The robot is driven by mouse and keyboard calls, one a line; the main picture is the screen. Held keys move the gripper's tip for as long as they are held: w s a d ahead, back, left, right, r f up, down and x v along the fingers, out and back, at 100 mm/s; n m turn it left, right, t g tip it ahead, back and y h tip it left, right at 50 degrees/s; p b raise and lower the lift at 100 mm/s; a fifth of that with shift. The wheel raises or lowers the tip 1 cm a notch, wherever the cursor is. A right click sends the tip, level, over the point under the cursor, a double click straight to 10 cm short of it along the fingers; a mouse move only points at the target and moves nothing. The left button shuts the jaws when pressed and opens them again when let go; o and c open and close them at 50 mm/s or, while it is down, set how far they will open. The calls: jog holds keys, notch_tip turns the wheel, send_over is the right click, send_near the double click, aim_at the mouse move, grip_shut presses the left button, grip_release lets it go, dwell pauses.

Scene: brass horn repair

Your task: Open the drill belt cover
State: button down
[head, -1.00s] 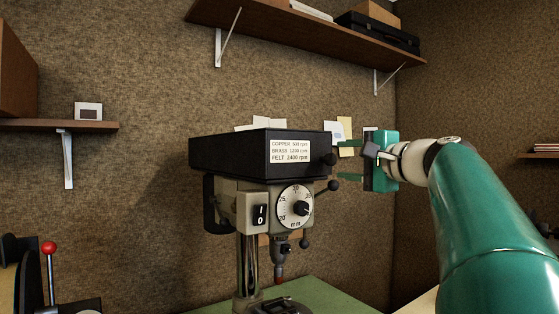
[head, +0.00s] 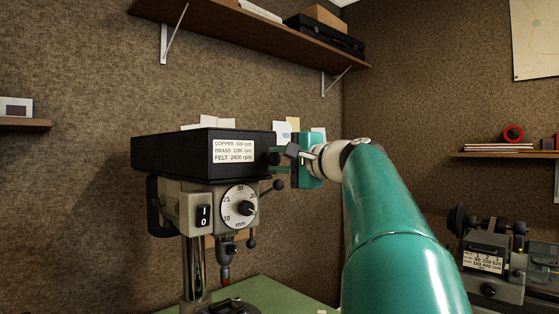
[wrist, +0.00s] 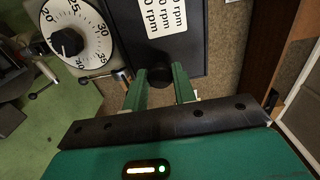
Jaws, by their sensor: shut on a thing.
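The drill belt cover (head: 172,152) is a black box-shaped lid with a white speed label (head: 233,151) on its front. It sits level on top of the drill press head, and I see no gap under it. A round black knob (head: 273,158) sticks out near its right end. My gripper (head: 276,159) reaches in from the right, with green fingers above and below the knob. In the wrist view the knob (wrist: 160,74) sits between the two fingertips (wrist: 160,80), and the gripper is shut on it. The cover's hinge side is not visible.
A wall shelf (head: 250,40) hangs above. Papers (head: 283,131) are on the wall behind. Another machine (head: 490,265) stands at right.

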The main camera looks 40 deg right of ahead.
jog(key=shift+r, duration=0.1)
jog(key=shift+a+r+n, duration=0.2)
jog(key=shift+r+n, duration=0.15)
jog(key=shift+r, duration=0.15)
jog(key=shift+a+r+n, duration=0.15)
jog(key=shift+r+n, duration=0.2)
jog(key=shift+r, duration=0.1)
jog(key=a+r+n, duration=0.8)
jog(key=r+n, duration=0.1)
jog(key=a+n, duration=0.9)
jog(key=a, duration=0.4)
jog(key=shift+s+a+f+n, duration=0.15)
jog(key=shift+s+f+n, duration=0.2)
jog(key=shift+n, duration=0.05)
jog(key=c, duration=1.1)
grip_release()
jog(key=shift+c, duration=0.2)
